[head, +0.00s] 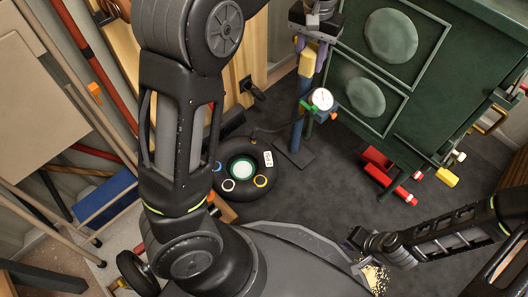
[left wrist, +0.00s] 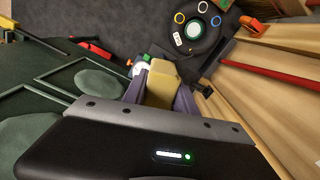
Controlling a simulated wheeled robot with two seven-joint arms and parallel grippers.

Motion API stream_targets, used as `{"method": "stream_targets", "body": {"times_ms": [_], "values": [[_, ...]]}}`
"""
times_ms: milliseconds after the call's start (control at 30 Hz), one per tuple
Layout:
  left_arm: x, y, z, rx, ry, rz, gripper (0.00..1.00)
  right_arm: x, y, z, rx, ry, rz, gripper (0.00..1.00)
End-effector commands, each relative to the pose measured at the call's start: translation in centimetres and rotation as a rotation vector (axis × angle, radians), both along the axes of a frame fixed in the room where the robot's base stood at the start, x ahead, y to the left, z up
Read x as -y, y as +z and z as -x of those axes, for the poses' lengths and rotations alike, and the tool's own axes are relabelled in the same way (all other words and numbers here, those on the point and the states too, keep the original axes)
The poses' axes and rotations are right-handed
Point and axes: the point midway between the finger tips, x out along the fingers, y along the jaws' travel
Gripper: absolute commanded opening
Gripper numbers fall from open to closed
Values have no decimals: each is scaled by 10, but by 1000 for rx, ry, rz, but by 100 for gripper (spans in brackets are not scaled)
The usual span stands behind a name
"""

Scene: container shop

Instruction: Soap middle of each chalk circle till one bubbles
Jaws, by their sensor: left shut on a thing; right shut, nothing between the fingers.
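Two pale green round patches, the upper (head: 391,36) and the lower (head: 365,97), sit in framed panels on the dark green container (head: 432,75). They also show in the left wrist view (left wrist: 98,82). No bubbles can be made out on them. My left gripper (head: 311,58) has purple fingers shut on a yellow block (left wrist: 162,85), left of the patches and apart from them. The block lines up with a blue post (head: 299,118); I cannot tell if they are joined. My right gripper (head: 355,240) is shut and empty, low at the right.
A white-faced gauge (head: 322,99) is beside the post. A black ring-shaped object (head: 227,186) with a pale centre and coloured rings lies on the dark floor. Red cylinders (head: 378,160) lie below the container. Boards and poles lean at the left.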

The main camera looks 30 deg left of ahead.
Motion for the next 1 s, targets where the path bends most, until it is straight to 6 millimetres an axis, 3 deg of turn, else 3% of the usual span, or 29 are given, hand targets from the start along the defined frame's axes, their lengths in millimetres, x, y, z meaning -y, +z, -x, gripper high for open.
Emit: {"method": "stream_targets", "body": {"times_ms": [467, 633, 767, 1000], "values": [[-2, -1, 0, 0, 4, 0, 2, 0, 0, 0, 0, 1, 0, 0], [-20, -17, 3, -3, 41, 0, 2, 0, 5, 0, 0, 0, 0, 0], [-39, -56, -6, -5, 141, -9, 2, 0, 11, 0, -1, 0, 0, 0], [-81, -155, -14, -1, 399, -17, 2, 0, 23, 2, -5, 3, -2, 0]]}}
